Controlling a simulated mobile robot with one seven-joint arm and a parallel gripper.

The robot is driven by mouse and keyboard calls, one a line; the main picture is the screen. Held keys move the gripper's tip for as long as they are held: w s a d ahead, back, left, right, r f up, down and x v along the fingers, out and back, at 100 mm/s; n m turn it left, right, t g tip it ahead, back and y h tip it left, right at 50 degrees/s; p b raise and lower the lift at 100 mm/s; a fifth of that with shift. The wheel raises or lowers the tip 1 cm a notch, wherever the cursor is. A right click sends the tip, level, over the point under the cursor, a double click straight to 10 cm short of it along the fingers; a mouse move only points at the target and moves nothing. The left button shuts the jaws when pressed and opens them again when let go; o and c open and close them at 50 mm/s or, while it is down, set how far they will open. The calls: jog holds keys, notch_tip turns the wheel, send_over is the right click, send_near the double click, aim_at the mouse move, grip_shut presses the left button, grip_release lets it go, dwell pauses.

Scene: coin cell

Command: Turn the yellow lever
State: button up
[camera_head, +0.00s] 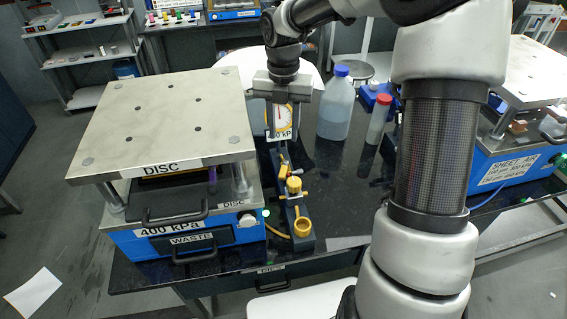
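A dark valve block (306,243) stands on the black bench to the right of the DISC press. It carries a yellow round knob (294,185) on top and a small yellow part (302,226) lower down. Another small yellow piece (284,151) shows farther back, just below my gripper; I cannot tell which of these is the lever. My gripper (283,136) points down behind the knob, in front of a white dial gauge (284,114). Its fingers are apart with the gauge showing between them, and it looks empty. Contact with the yellow piece cannot be told.
The DISC press (165,115) with its blue base stands close on the left. A blue-capped bottle (336,108) and a red-capped bottle (379,118) stand behind to the right. My arm hides much of the bench's right side.

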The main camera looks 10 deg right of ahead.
aim_at(284, 169)
notch_tip(284, 169, down, 13)
jog(key=shift+r, duration=0.2)
grip_shut()
